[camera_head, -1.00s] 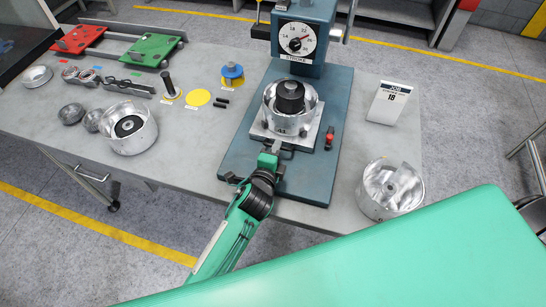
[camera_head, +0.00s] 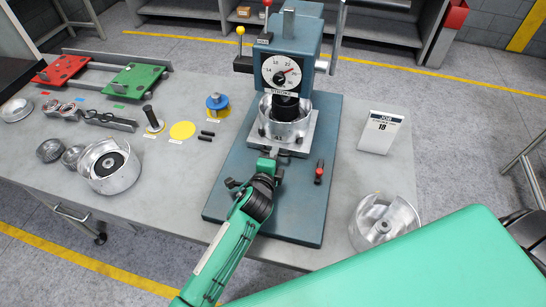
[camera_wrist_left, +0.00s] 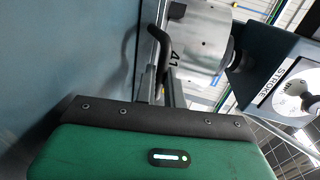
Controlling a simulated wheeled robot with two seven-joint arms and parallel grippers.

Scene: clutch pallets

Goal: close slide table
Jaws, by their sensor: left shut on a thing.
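The slide table (camera_head: 300,148) is a light grey plate on the blue press base. It carries a silver round housing (camera_head: 284,129) marked 41, with a black cylindrical part at its centre. The housing sits below the press head, which hides part of its rear. My left gripper (camera_head: 268,156) reaches in from the front and is shut on the dark handle at the plate's front edge. In the left wrist view, the curved handle (camera_wrist_left: 161,42) runs to the fingers, beside the housing (camera_wrist_left: 202,38). My right gripper is out of view.
The press base (camera_head: 225,190) has a red-topped knob (camera_head: 319,172) right of the plate. Red (camera_head: 70,68) and green (camera_head: 135,82) pallets and metal parts lie at the left.

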